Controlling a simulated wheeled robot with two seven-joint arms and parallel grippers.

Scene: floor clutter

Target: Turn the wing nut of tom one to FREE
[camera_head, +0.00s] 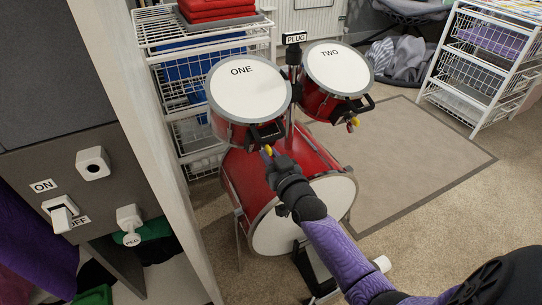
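Tom one (246,90) is a red drum with a white head marked ONE. A black bracket (265,134) sits on its near side, and a small yellow wing nut (268,150) shows just below the bracket. My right gripper (272,157) reaches up from the lower right, with its tip at or right beside this wing nut. I cannot tell whether it touches the nut, or whether its fingers are open or shut. No FREE marking is readable. My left gripper is not in view.
Tom two (339,67) stands to the right with its own bracket and yellow nut (355,121). The red bass drum (315,215) is below. Wire drawers (205,45) stand behind. A grey panel with a switch (62,212) and a PEG knob (130,222) is at left. The rug (420,150) is clear.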

